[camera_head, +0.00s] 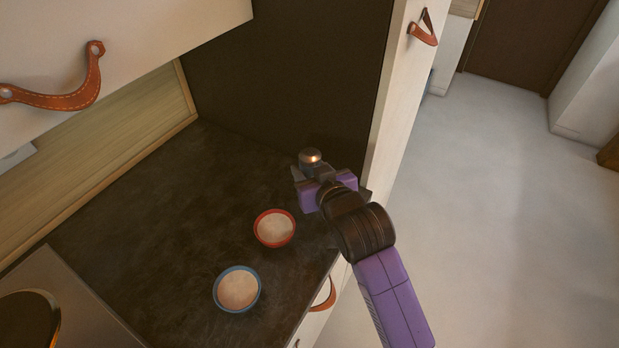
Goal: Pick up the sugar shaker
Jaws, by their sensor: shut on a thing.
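The sugar shaker (311,157) shows only as a rounded metal top with a bright glint, at the far end of my gripper. My gripper (305,172) is purple and dark and is shut on the shaker, over the right rear part of the dark counter. The gripper hides most of the shaker's body. I cannot tell whether the shaker touches the counter or is held above it.
A red bowl (274,229) and a blue bowl (237,289), both with pale contents, stand on the dark counter (150,215). A dark panel and pale cabinet side rise behind and right of my gripper. A hob (70,310) is at lower left.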

